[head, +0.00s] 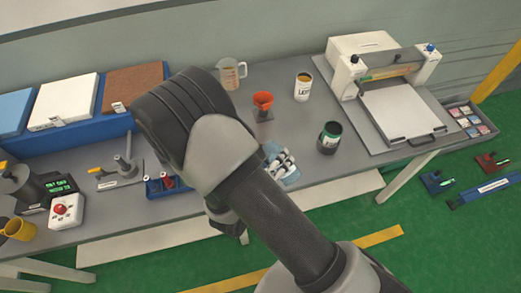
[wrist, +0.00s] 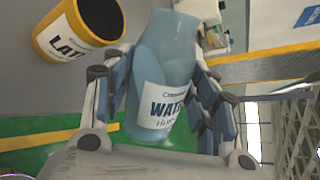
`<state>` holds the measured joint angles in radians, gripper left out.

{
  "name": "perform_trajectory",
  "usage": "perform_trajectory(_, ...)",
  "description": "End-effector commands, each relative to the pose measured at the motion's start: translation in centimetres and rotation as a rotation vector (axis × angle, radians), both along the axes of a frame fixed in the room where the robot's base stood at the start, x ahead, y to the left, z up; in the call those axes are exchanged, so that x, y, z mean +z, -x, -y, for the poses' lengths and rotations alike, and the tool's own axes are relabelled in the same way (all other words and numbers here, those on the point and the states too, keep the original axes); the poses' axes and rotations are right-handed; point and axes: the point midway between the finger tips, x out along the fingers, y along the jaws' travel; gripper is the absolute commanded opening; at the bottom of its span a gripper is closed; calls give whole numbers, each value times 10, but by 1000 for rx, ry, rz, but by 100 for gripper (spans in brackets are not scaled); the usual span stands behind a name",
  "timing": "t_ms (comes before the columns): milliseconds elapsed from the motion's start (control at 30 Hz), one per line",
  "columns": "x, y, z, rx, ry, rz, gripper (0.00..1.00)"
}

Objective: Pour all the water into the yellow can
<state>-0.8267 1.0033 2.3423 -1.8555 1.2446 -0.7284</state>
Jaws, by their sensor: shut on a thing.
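A yellow can with a white label and dark inside also shows at the upper left of the wrist view (wrist: 70,36). My gripper (wrist: 160,90) is shut on a bluish, see-through water bottle (wrist: 158,72) with a white label. In the wrist view the bottle is right of the can and apart from it. The water level cannot be made out.
A white press (head: 390,90) is at the right. Blue trays (head: 75,135) and a yellow mug (head: 20,229) are at the left.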

Motion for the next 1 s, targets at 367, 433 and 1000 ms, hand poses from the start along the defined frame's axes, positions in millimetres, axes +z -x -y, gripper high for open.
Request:
perform_trajectory(367, -1, 0, 0, -2, 35, -35, 24)
perform_trajectory(433, -1, 0, 0, -1, 43, -43, 24)
perform_trajectory(1000, -3, 0, 1, -1, 96, -98, 24)
